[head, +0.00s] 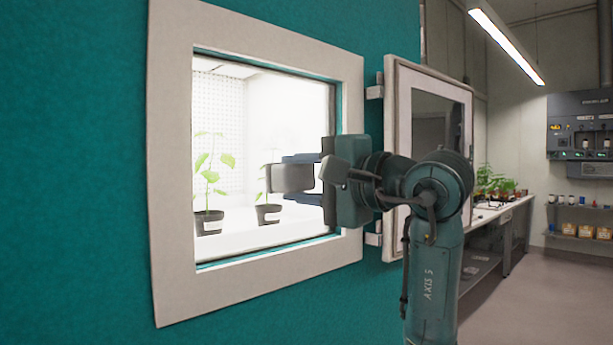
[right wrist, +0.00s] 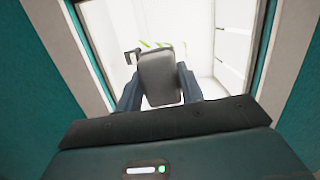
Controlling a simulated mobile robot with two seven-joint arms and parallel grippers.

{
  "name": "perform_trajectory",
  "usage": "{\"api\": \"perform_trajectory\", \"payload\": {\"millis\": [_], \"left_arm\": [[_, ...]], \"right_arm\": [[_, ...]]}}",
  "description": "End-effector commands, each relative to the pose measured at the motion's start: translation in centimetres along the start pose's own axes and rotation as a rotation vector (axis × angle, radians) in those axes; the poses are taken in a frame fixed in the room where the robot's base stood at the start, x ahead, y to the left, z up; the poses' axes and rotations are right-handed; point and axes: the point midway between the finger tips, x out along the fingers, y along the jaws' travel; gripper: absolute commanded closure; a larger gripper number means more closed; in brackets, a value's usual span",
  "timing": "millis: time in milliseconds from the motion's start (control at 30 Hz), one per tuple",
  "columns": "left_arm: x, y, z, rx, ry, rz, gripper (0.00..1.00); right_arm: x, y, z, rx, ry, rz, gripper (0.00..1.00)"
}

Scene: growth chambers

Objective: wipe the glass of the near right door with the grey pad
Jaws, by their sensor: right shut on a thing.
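The open door (head: 391,150) is hinged at the right side of the pale frame and stands out from the teal wall. Its glass (head: 432,112) looks dark, and my right arm hides its lower part. My right gripper (head: 300,172) is shut on the grey pad (head: 280,178) and points left, away from the door glass, across the bright opening. In the right wrist view the pad (right wrist: 160,75) sits between the two blue fingers (right wrist: 160,92), with the lit chamber behind it. I cannot tell whether the pad is inside the opening or in front of it. My left gripper is not in view.
The chamber's pale frame (head: 172,200) surrounds a lit opening with two potted plants (head: 208,220) (head: 267,213) inside. At right, a bench (head: 510,210) with plants and a shelf (head: 580,237) stand farther back. The floor (head: 550,300) at right is clear.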

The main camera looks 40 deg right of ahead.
Motion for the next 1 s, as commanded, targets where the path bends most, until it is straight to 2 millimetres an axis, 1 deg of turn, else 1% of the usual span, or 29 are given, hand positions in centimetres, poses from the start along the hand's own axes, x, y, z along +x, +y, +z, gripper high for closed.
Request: {"api": "perform_trajectory", "payload": {"millis": [33,200,433,600,1000], "left_arm": [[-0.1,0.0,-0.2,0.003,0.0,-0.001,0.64],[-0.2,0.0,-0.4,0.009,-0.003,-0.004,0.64],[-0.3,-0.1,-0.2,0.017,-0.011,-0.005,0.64],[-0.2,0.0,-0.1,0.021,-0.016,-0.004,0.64],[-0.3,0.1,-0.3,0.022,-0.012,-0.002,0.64]], "right_arm": [[0.7,0.0,0.0,0.003,-0.004,0.003,0.87],[2.6,-0.1,-0.3,0.002,-0.004,0.001,0.87],[4.5,-0.1,-0.6,0.0,-0.002,0.001,0.87],[5.2,0.0,-0.7,-0.002,-0.001,0.001,0.87],[5.2,0.0,-0.8,-0.002,-0.001,0.001,0.87]]}}
